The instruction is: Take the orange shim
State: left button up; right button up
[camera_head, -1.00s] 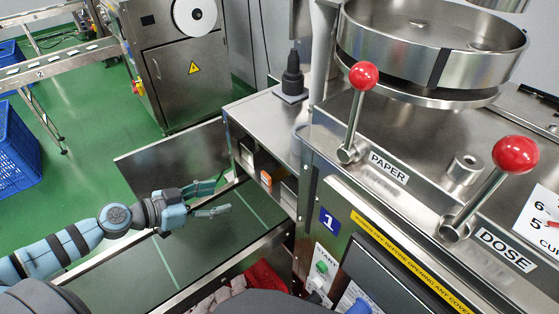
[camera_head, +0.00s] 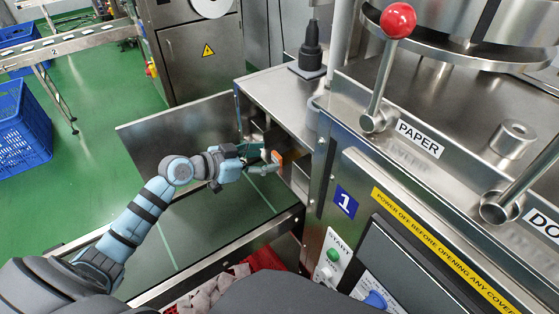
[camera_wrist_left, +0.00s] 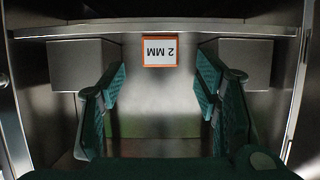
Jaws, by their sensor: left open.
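The orange shim (camera_head: 277,157) shows as a small orange piece at the machine's side opening in the head view. In the left wrist view the shim (camera_wrist_left: 174,64) has an orange edge and a white face marked "2 MM", upside down, between two grey blocks. My left gripper (camera_head: 262,159) is at the opening, close to the shim. In the wrist view its two teal fingers (camera_wrist_left: 161,82) are apart and empty, one on each side of the shim's line. Whether a finger touches it cannot be told. My right gripper is out of view.
Grey blocks (camera_wrist_left: 81,65) and (camera_wrist_left: 238,64) flank the shim, under a metal ledge (camera_wrist_left: 160,27). A dark conveyor belt (camera_head: 205,232) runs below my left arm. A red bin (camera_head: 266,258) holding packets stands in front. The machine's side wall is close on the right.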

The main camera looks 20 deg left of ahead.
aim_at(275, 157)
pick_arm(q)
jog(key=x, duration=0.3)
jog(key=shift+w+f+b, duration=0.1)
jog(key=shift+f+b, duration=0.05)
jog(key=shift+b, duration=0.25)
jog(key=shift+c, duration=1.2)
jog(key=c, duration=0.9)
